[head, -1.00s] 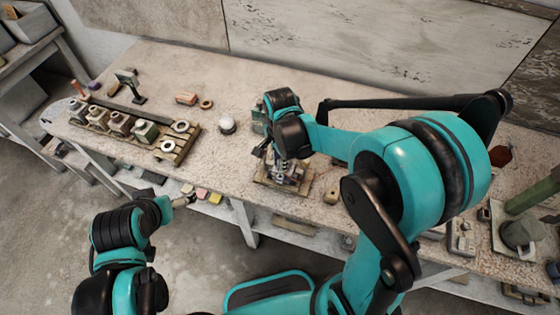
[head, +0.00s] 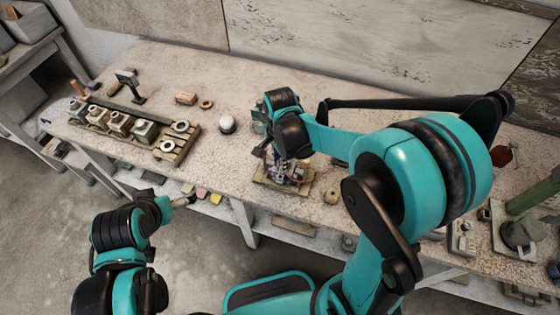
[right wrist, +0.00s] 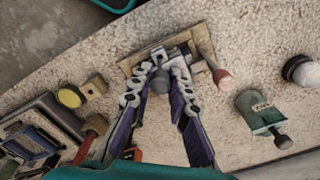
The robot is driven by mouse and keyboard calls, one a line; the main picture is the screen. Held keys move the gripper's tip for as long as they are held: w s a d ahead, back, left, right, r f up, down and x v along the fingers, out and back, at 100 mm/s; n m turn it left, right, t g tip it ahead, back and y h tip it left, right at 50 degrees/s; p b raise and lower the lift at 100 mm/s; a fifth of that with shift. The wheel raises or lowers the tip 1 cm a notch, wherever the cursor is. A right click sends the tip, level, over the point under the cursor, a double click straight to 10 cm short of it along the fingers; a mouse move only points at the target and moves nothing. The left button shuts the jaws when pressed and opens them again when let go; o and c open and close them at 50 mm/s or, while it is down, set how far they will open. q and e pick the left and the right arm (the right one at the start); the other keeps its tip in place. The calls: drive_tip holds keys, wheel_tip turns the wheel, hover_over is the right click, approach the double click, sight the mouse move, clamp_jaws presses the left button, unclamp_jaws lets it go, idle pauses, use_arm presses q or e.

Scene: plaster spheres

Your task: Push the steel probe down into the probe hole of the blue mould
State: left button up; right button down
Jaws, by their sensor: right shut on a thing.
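My right gripper (head: 285,175) points down over a wooden board near the front edge of the bench. In the right wrist view its fingers (right wrist: 160,84) are closed around a grey, round-ended piece (right wrist: 160,82), which looks like the top of the steel probe. A greyish mould-like block (right wrist: 178,52) sits on the board just beyond the fingertips. Its blue colour and its probe hole cannot be made out, and the probe's lower end is hidden. My left gripper (head: 182,201) is low at the left, in front of the bench, away from the board; its jaws are too small to read.
The wooden board (right wrist: 128,66) lies under the gripper. A wooden-handled tool with a pink end (right wrist: 215,68) stands close beside the fingers. A pallet with several blocks (head: 188,145) is at the left of the bench.

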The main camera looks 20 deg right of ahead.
sight(280, 175)
drive_tip(key=shift+f+b, duration=1.65)
drive_tip(key=shift+f, duration=0.25)
drive_tip(key=c, duration=1.3)
unclamp_jaws()
drive_tip(key=shift+c, duration=0.2)
drive_tip(key=shift+r+p, duration=1.6)
drive_tip(key=shift+r, duration=0.45)
